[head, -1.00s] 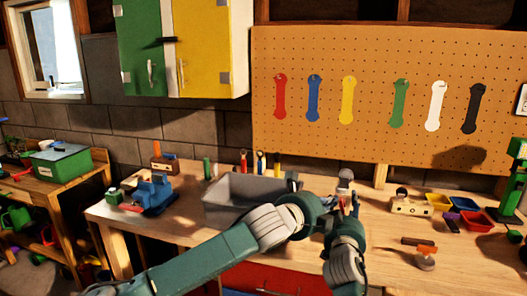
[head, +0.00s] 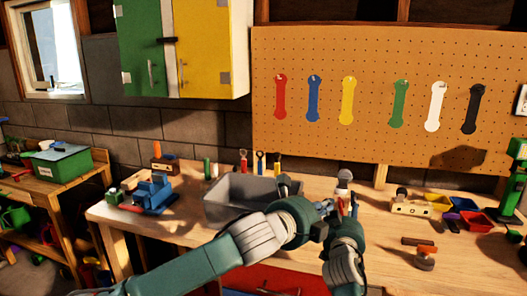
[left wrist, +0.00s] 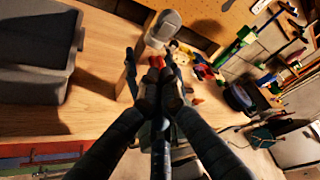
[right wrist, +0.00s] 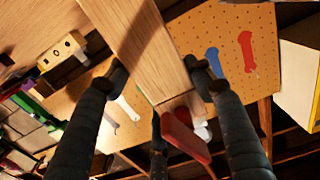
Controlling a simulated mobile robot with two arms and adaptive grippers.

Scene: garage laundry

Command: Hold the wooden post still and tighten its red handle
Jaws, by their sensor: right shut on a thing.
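The wooden post (right wrist: 145,45) runs between the fingers of my right gripper (right wrist: 155,70), which is shut on it in the right wrist view. Its red handle (right wrist: 185,135) sticks out at the post's end, just beyond the fingers. In the head view both grippers meet above the workbench, and my arms hide most of the post.
A grey bin (head: 225,200) stands on the workbench (head: 465,260) left of my grippers. A blue vise (head: 153,193) is farther left. A wooden block (head: 410,206), small coloured bins (head: 472,222) and an orange-handled tool (head: 426,256) lie to the right. A pegboard (head: 380,60) rises behind.

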